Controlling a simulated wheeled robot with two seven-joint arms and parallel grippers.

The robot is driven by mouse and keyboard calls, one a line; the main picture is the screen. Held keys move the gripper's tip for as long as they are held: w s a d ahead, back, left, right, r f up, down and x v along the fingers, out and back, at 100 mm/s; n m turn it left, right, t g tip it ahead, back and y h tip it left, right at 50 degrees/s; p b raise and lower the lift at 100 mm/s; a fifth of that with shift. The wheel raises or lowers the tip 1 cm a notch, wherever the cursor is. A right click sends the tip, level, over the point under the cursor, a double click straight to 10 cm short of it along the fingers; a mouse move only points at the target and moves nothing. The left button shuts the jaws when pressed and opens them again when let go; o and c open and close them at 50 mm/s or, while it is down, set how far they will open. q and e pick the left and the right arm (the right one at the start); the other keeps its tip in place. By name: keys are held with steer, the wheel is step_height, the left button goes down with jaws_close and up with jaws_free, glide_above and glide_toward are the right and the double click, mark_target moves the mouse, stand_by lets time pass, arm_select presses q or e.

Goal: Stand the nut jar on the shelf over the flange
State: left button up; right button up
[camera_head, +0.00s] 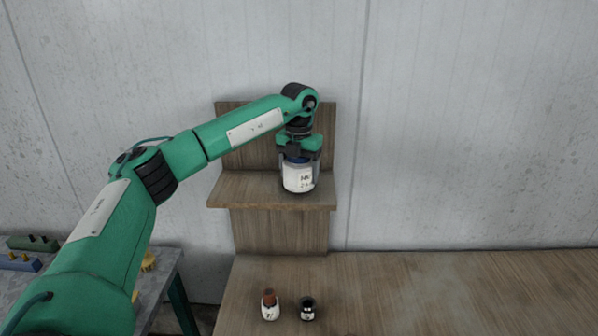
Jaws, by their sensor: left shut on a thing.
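A white jar with a dark lid and a printed label (298,179) is upright at the wooden shelf (240,190), right of the shelf's middle. It looks like the nut jar. My left gripper (299,160) points down from above and is shut on its top. The jar's base appears at the shelf board; whether it touches the board I cannot tell. I cannot make out a flange for certain. My right gripper is not in view.
Two small bottles stand on the wooden table below the shelf, one with a reddish-brown top (270,306) and one with a black top (308,309). The wooden table (470,295) is clear to the right. A grey side table (165,270) with green and blue blocks is at left.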

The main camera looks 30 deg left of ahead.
arm_select(q)
steer(key=shift+f, duration=0.75)
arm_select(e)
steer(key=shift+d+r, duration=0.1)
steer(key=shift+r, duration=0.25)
arm_select(q)
steer(key=shift+f, duration=0.15)
steer(key=o, duration=1.1)
steer(key=shift+c, duration=0.2)
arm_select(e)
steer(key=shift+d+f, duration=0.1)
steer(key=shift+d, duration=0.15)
